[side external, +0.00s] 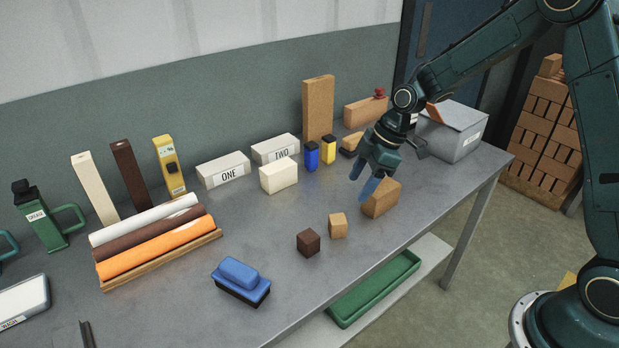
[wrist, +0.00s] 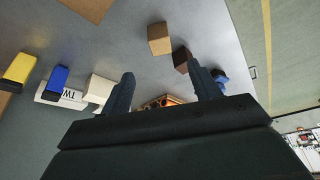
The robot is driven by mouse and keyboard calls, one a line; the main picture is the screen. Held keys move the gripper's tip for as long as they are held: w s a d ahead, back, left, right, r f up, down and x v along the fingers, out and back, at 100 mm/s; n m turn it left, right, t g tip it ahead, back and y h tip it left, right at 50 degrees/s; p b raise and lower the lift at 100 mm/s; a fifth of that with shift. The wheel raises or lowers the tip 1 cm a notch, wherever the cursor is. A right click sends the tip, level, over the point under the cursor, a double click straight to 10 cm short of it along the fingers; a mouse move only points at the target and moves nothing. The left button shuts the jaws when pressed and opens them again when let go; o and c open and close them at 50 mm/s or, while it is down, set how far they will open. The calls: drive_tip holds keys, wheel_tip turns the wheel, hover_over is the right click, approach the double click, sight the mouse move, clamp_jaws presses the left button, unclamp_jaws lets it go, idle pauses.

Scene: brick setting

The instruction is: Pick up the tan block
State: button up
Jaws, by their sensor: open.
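A small tan block (side external: 338,226), roughly a cube, sits on the grey table right of a dark brown cube (side external: 308,242). In the wrist view the small tan block (wrist: 159,38) is at the top centre, with the dark brown cube (wrist: 181,60) beside it. A larger tan block (side external: 382,198) lies nearer the right end of the table; part of it shows at the wrist view's top edge (wrist: 88,8). My gripper (side external: 364,187) is open, its fingers pointing down beside the larger block. In the wrist view nothing shows held between the fingertips (wrist: 165,88).
A grey box (side external: 455,130) is at the right end. A blue brush (side external: 240,280) and rolls on a tray (side external: 165,262) lie left. The table between is clear.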

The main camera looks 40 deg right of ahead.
sight(340, 218)
drive_tip(key=x, duration=0.8)
drive_tip(key=shift+s+f, duration=0.1)
drive_tip(key=shift+f, duration=0.1)
drive_tip(key=shift+x, duration=2.5)
drive_tip(key=shift+d, duration=0.1)
drive_tip(key=c, duration=1.1)
wheel_tip(340, 218, up, 20)
